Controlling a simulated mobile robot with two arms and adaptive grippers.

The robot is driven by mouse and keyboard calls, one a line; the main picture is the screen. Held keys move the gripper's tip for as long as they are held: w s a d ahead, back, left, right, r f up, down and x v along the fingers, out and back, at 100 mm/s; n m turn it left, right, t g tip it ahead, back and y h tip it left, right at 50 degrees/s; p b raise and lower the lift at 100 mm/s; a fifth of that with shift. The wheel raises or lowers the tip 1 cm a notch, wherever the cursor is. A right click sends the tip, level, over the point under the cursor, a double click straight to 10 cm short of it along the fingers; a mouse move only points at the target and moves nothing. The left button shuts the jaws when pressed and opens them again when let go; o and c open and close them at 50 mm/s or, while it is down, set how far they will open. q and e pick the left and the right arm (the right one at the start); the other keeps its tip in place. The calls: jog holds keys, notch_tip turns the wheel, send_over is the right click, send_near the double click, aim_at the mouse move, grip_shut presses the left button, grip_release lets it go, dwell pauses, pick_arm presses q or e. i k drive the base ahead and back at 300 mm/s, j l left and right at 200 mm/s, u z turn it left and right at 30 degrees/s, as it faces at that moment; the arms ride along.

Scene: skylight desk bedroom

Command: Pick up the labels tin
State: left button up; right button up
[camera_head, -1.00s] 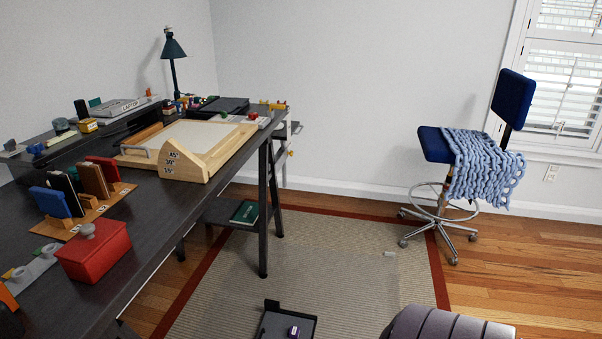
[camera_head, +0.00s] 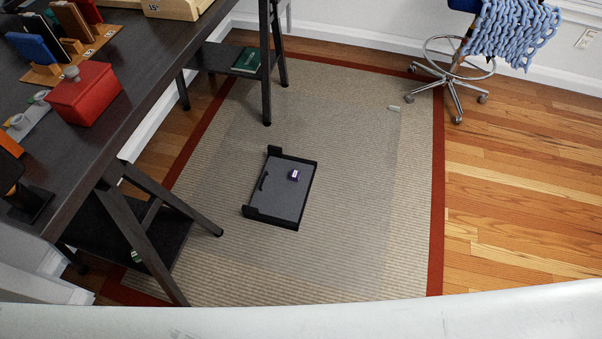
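No tin with a readable "labels" marking shows, so I cannot tell which thing is the labels tin. A red lidded box with a grey knob (camera_head: 85,95) stands on the dark desk (camera_head: 72,175) at the left. A small purple item with a pale patch (camera_head: 294,175) lies in a low black tray (camera_head: 270,205) on the rug. A small whitish piece (camera_head: 394,108) lies on the rug farther back. Neither of my grippers is in view.
Upright books in a wooden rack (camera_head: 60,60) stand behind the red box. A green book (camera_head: 246,61) lies on a low shelf. A wheeled chair with a blue knitted throw (camera_head: 512,35) stands at the back right. The rug (camera_head: 350,235) around the tray is mostly clear.

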aim_at(295, 175)
jog(key=u, duration=0.5)
jog(key=i+l+u, duration=0.2)
jog(key=u, duration=0.15)
jog(key=i+l+u, duration=0.1)
jog(key=l+u, duration=0.25)
jog(key=i+l+u, duration=0.1)
jog(key=l+u, duration=0.2)
jog(key=l, duration=0.1)
